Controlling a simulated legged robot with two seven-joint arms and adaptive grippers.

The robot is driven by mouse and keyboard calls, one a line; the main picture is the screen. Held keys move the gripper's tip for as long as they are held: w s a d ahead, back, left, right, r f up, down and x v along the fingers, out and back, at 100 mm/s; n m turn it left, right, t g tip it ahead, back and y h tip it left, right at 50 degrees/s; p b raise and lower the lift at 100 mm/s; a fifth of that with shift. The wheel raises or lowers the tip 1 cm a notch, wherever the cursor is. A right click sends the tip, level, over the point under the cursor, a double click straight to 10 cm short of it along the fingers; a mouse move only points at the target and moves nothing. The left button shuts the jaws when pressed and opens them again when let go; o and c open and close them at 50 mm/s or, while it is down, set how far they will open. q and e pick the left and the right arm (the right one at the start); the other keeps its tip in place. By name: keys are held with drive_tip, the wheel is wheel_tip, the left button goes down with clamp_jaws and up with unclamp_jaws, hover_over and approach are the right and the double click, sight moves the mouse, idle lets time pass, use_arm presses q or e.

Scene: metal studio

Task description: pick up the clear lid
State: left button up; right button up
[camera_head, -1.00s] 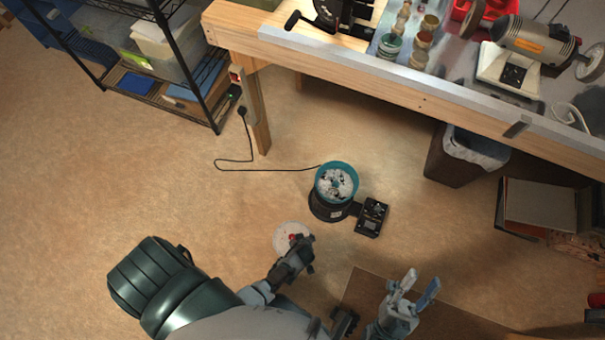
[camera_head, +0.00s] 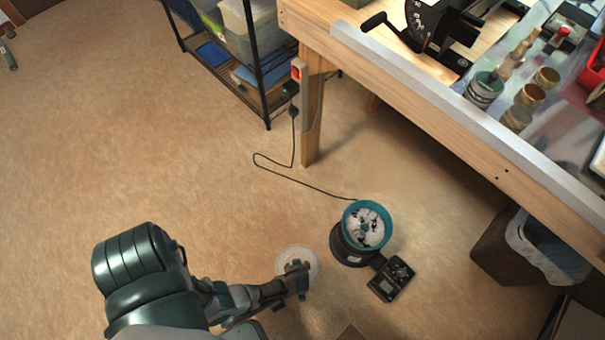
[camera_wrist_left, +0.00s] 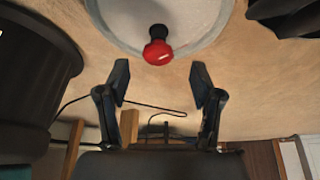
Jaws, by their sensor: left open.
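The clear lid (camera_head: 298,262) is a round, pale disc at floor level, just left of the black machine with the teal rim. In the left wrist view the lid (camera_wrist_left: 205,38) is at the top, with a red knob (camera_wrist_left: 158,50) on a black stem at its middle. My left gripper (camera_head: 302,280) overlaps the lid in the head view and hides part of it. In the left wrist view my left gripper (camera_wrist_left: 160,85) is open and empty, its two fingers spread on either side below the knob. My right gripper is not seen now.
The black machine with a teal-rimmed bowl (camera_head: 345,244) stands right of the lid, with a control box (camera_head: 391,280) attached. Its cord (camera_head: 318,187) runs to the workbench leg (camera_head: 312,125). A bin (camera_head: 500,250) stands under the bench.

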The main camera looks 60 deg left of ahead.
use_arm(q)
drive_tip(key=b+x, duration=0.2)
drive_tip(key=x, duration=0.2)
drive_tip(key=shift+s+f+b, duration=0.15)
drive_tip(key=shift+f+b, duration=0.15)
drive_tip(key=shift+f, duration=0.25)
drive_tip(key=shift+w+a+r, duration=0.1)
drive_tip(key=shift+w+r, duration=0.1)
drive_tip(key=shift+w, duration=0.15)
drive_tip(key=shift+c, duration=0.3)
clamp_jaws()
